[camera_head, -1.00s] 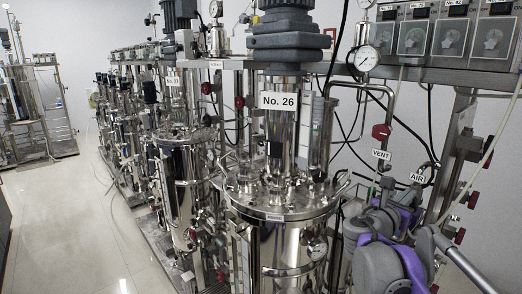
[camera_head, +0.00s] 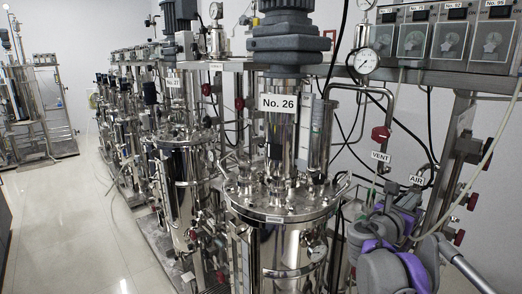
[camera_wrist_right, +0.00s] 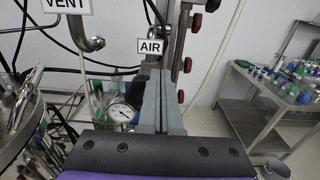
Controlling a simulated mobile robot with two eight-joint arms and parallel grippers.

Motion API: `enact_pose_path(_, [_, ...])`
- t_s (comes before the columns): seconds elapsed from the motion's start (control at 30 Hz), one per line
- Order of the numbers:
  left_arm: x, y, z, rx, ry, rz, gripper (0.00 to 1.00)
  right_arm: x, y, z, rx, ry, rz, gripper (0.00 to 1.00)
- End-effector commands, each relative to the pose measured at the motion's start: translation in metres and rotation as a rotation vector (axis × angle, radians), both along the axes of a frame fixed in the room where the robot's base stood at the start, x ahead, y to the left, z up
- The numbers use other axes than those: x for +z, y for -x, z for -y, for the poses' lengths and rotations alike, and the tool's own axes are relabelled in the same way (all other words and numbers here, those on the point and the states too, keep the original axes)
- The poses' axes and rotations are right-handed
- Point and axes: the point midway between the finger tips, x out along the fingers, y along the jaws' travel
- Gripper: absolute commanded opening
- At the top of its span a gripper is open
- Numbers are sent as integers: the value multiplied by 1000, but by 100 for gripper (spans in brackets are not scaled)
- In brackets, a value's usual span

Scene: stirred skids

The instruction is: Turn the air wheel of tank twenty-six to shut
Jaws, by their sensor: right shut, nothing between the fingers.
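Tank twenty-six is the shiny steel vessel (camera_head: 290,245) in the middle of the head view, under a "No. 26" plate (camera_head: 279,103). An "AIR" tag (camera_head: 416,180) hangs to its right on the pipework, and it also shows in the right wrist view (camera_wrist_right: 150,46). I cannot make out the air wheel; my right gripper may hide it. My right gripper (camera_head: 408,192) is beside the AIR tag. In the right wrist view its grey fingers (camera_wrist_right: 162,80) are shut together and empty, just below and right of the tag. My left gripper is not in view.
A red wheel (camera_head: 380,133) sits above the "VENT" tag (camera_head: 380,156). A pressure gauge (camera_head: 366,60) is above it. Thin hoses cross near my right arm. A steel post with red knobs stands close to the right. A bench with bottles (camera_wrist_right: 280,85) is farther off.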

Motion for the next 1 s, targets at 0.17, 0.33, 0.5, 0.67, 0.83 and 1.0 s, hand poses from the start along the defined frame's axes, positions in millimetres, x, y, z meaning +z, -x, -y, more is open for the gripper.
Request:
enact_pose_path(0.17, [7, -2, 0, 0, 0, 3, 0, 7, 2, 1, 0, 1, 1, 0])
enact_pose_path(0.33, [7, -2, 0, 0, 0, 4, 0, 7, 11, -10, 2, 1, 0, 0])
enact_pose_path(0.5, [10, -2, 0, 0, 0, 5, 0, 7, 24, -26, 3, 2, 1, 0])
enact_pose_path(0.67, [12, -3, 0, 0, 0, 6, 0, 7, 35, -39, 2, 2, 1, 0])
enact_pose_path(0.83, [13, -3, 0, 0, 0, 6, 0, 6, 41, -44, 0, 2, 1, 0])
enact_pose_path(1.0, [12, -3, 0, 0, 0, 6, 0, 6, 41, -44, 0, 2, 1, 0])
